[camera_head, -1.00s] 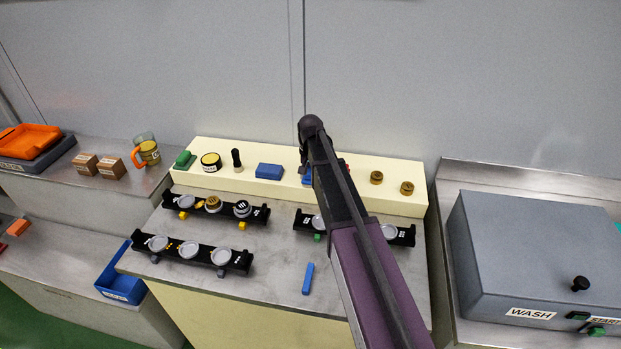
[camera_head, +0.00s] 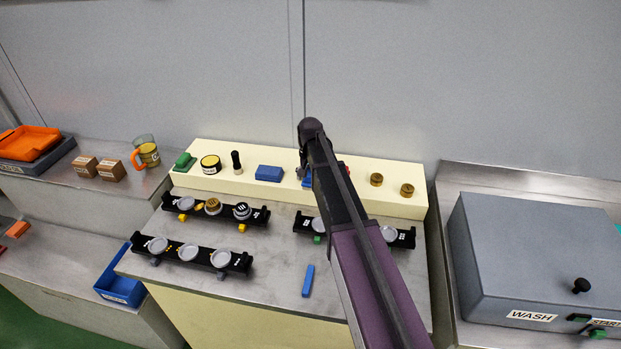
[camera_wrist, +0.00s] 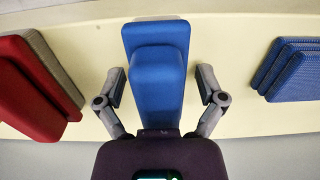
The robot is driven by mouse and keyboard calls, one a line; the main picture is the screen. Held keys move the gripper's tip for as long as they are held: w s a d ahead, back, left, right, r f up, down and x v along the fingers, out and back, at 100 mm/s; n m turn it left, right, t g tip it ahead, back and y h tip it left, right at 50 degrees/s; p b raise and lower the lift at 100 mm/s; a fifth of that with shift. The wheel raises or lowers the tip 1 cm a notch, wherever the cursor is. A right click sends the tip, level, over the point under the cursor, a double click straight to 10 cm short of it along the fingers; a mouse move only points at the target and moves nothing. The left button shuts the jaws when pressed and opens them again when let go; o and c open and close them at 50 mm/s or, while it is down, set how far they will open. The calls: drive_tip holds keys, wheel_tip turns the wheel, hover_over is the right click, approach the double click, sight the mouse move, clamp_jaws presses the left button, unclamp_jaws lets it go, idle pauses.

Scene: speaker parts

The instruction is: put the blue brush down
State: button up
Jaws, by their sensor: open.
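The blue brush (camera_wrist: 158,80) lies on the cream raised shelf (camera_wrist: 90,110), between the fingers of my gripper (camera_wrist: 161,73) in the wrist view. The fingers are spread wide, with a gap on each side of the brush. In the head view only a bit of the blue brush (camera_head: 307,181) shows beside my arm, which hides the rest of it and most of my gripper.
A red block (camera_wrist: 38,92) with a grey layer lies left of the brush in the wrist view, and a blue block (camera_wrist: 292,70) lies right. In the head view, black holders (camera_head: 190,253) with round parts and a blue bar (camera_head: 308,281) occupy the lower bench.

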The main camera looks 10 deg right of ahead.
drive_tip(key=shift+r, duration=0.15)
wheel_tip(320, 180, up, 12)
drive_tip(key=p, duration=1.2)
drive_tip(key=shift+w, duration=0.1)
idle(0.5)
drive_tip(key=s+n, duration=0.4)
drive_tip(key=s, duration=2.1)
drive_tip(key=shift+s, duration=0.2)
drive_tip(key=shift+d, duration=0.1)
